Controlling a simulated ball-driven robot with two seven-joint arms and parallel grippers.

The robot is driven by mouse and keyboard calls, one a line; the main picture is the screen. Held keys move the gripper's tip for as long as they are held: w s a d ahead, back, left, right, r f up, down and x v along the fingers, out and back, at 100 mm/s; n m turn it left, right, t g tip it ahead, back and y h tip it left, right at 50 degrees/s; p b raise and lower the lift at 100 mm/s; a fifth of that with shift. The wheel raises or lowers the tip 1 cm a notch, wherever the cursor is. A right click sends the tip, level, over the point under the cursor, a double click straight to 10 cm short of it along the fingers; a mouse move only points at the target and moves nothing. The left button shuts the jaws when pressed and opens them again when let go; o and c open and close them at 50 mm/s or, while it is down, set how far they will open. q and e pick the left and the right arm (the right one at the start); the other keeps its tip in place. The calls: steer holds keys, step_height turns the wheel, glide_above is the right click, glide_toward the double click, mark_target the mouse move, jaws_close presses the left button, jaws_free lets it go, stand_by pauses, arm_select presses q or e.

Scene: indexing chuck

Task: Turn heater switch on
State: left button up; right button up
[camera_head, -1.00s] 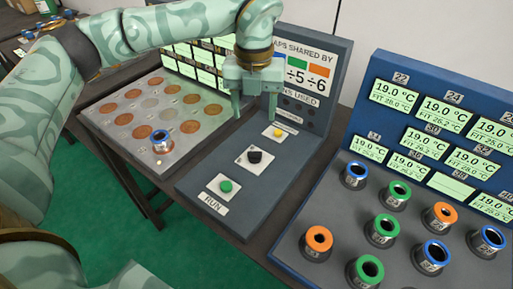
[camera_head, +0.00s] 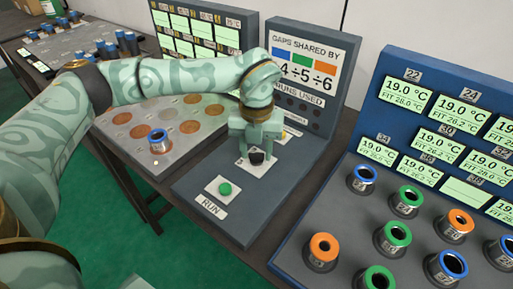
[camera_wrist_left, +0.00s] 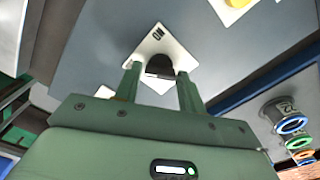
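The heater switch is a black knob (camera_head: 256,158) on a white plate, in the middle of the dark grey console. In the left wrist view the knob (camera_wrist_left: 160,66) sits between the two fingers, and the plate reads ON near one corner. My left gripper (camera_head: 257,151) is lowered over the knob with a finger on each side. In the left wrist view my left gripper (camera_wrist_left: 161,72) looks open, with narrow gaps beside the knob; contact is hard to tell. My right gripper is not in view.
A green RUN button (camera_head: 225,188) lies nearer on the console, and a yellow button (camera_head: 283,135) lies farther back, partly hidden. A blue panel (camera_head: 445,110) with temperature displays and ringed cylinders stands right. A metal plate with round discs (camera_head: 190,127) lies left.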

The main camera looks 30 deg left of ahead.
arm_select(q)
steer(key=c, duration=0.5)
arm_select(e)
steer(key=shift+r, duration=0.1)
arm_select(q)
steer(key=shift+r+m+p, duration=0.3)
steer(key=shift+m+p, duration=0.6)
steer(key=shift+p, duration=0.3)
steer(key=m+p, duration=0.7)
steer(key=shift+m, duration=0.3)
steer(key=shift+f+m+p, duration=0.2)
steer(key=shift+m+p, duration=0.65)
steer(key=shift+m, duration=0.45)
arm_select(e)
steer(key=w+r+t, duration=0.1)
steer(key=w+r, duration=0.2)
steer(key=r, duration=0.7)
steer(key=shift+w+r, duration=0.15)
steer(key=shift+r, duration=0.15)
